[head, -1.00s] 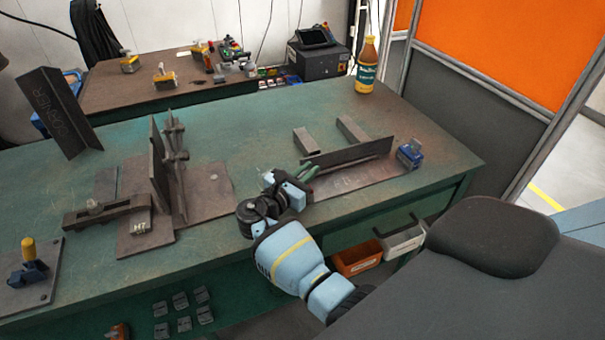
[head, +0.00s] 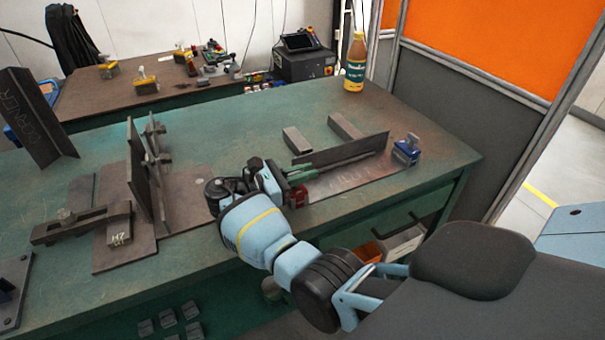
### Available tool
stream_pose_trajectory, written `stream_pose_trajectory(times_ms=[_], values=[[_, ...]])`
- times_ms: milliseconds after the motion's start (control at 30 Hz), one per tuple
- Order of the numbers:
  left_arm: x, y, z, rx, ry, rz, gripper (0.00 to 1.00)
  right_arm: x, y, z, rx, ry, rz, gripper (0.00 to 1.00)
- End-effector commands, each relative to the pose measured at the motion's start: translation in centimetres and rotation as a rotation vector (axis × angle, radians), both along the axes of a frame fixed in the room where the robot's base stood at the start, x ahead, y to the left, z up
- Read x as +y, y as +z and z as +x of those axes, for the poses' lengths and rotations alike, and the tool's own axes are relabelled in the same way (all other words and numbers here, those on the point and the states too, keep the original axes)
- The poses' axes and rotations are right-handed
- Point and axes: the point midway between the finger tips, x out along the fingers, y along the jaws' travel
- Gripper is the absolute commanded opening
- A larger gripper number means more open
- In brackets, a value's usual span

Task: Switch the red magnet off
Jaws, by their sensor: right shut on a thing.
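The red magnet (head: 299,196) sits at the left end of the flat steel plate (head: 340,183), near the front edge of the green table. Most of it is hidden by my right gripper. My right gripper (head: 304,173), with green fingers, is at the top of the magnet and shut on it. The magnet's switch is hidden, so I cannot tell its position. A blue magnet (head: 406,152) stands at the plate's right end. An upright dark plate (head: 345,148) stands along the flat plate behind the gripper. My left gripper is not in view.
Two steel bars (head: 297,140) lie behind the upright plate. A bottle (head: 355,63) stands at the back edge. A clamped fixture (head: 140,190) and an angle piece (head: 35,120) stand to the left. The table's middle is clear.

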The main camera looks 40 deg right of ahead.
Motion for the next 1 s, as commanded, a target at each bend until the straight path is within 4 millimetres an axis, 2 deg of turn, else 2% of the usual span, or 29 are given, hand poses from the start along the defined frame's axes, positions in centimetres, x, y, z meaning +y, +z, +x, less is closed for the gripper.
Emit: stream_pose_trajectory(times_ms=[300,333,467,767,867,1000], values=[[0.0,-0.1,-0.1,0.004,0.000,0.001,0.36,-0.1,0.0,0.0,0.000,-0.003,-0.001,0.00],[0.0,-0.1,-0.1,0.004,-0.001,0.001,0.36,-0.1,0.0,0.0,0.000,-0.003,-0.001,0.14],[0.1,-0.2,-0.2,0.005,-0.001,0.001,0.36,-0.1,0.0,0.0,0.000,-0.003,0.000,0.31],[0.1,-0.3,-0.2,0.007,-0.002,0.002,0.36,0.1,0.0,0.0,0.000,-0.001,0.000,0.31],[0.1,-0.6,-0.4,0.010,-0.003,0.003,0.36,0.8,-0.1,0.2,0.001,0.000,0.001,0.31],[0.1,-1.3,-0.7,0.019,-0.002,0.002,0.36,2.9,-0.2,0.8,0.001,0.001,0.001,0.31]])
